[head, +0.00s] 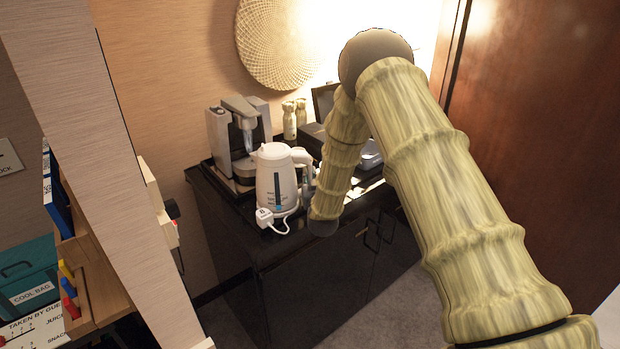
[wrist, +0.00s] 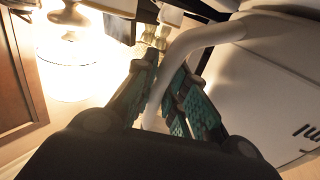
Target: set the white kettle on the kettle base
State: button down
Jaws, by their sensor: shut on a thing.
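The white kettle (head: 272,180) is upright at the front left of the dark cabinet, with a dark level window on its side. Its handle (wrist: 190,42) passes between the green-padded fingers of my gripper (wrist: 160,88) in the wrist view, and they are shut on it. The kettle body (wrist: 262,85) fills the right of that view. In the head view my forearm mostly hides the gripper. A white cord with a plug (head: 264,214) lies by the kettle's foot. The kettle base is not clearly distinguishable under the kettle, so I cannot tell whether the kettle touches it.
A silver coffee machine (head: 238,140) stands close behind and left of the kettle. Two pale bottles (head: 289,120) and a dark box stand farther back. A wooden shelf unit (head: 90,270) is at the left, and a brown door (head: 540,120) at the right.

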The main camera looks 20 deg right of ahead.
jog(key=shift+f, duration=0.15)
dwell(0.3)
jog(key=c, duration=1.7)
grip_release()
jog(key=shift+s+f, duration=0.1)
jog(key=shift+f, duration=0.1)
jog(key=shift+s+a+r, duration=0.1)
jog(key=shift+s+a, duration=0.2)
jog(key=shift+s, duration=1.5)
jog(key=shift+s+a, duration=0.35)
jog(key=shift+s, duration=1.45)
jog(key=shift+s+a+r, duration=0.1)
jog(key=shift+s+a, duration=0.2)
jog(key=shift+s, duration=1.5)
jog(key=shift+f, duration=0.15)
jog(key=s+a+f+g+y+b, duration=0.3)
jog(key=s+f+g, duration=0.6)
jog(key=s+f, duration=1.35)
jog(key=s+a+f+g, duration=0.1)
jog(key=s+f+g, duration=0.2)
jog(key=s, duration=0.6)
jog(key=s+a+f+g, duration=0.1)
jog(key=s+f, duration=0.3)
jog(key=s, duration=0.6)
jog(key=s+a+f+n+g, duration=0.1)
jog(key=s+f+g, duration=0.3)
jog(key=s, duration=0.6)
jog(key=shift+s+g, duration=0.1)
jog(key=shift+g, duration=0.2)
